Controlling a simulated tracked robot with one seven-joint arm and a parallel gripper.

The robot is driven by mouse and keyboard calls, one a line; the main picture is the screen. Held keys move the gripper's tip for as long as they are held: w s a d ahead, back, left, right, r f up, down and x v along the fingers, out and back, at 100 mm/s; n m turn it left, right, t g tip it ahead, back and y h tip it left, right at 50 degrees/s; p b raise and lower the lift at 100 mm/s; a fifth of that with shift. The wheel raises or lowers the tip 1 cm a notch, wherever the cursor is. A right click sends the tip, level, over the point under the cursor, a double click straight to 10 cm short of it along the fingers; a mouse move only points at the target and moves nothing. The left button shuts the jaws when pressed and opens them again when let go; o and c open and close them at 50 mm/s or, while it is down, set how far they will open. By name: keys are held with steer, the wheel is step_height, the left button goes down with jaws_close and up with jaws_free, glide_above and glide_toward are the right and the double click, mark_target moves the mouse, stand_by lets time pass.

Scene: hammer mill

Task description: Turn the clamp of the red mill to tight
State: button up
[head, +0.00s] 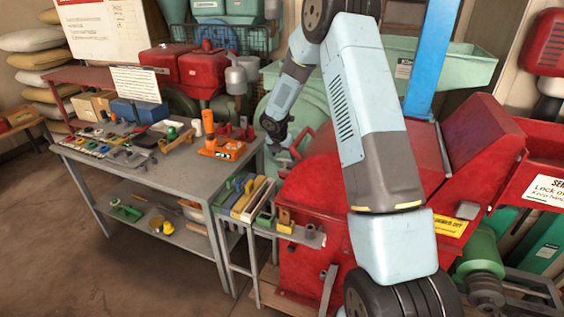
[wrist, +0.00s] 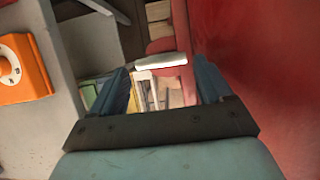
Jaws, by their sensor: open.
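The red mill (head: 325,215) stands right of the workbench, partly covered by my arm. In the wrist view its red side (wrist: 265,75) fills the right. My gripper (head: 279,147) is by the mill's upper left edge, pointing down; in the wrist view my gripper (wrist: 163,75) has its fingers wide apart. A pale bar (wrist: 161,61) with red parts around it shows between the fingertips, apart from both. It may be the clamp's handle; I cannot tell whether the fingers reach around it. A red curved handle (head: 303,139) is beside my gripper in the head view.
A grey workbench (head: 185,165) with small tools stands left. An orange device (head: 211,135) sits on its right end and shows at the wrist view's left (wrist: 22,70). A low rack (head: 308,236) with coloured blocks stands between bench and mill. Floor at front left is clear.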

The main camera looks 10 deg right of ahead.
mark_target(285, 160)
steer(key=shift+x, duration=2.5)
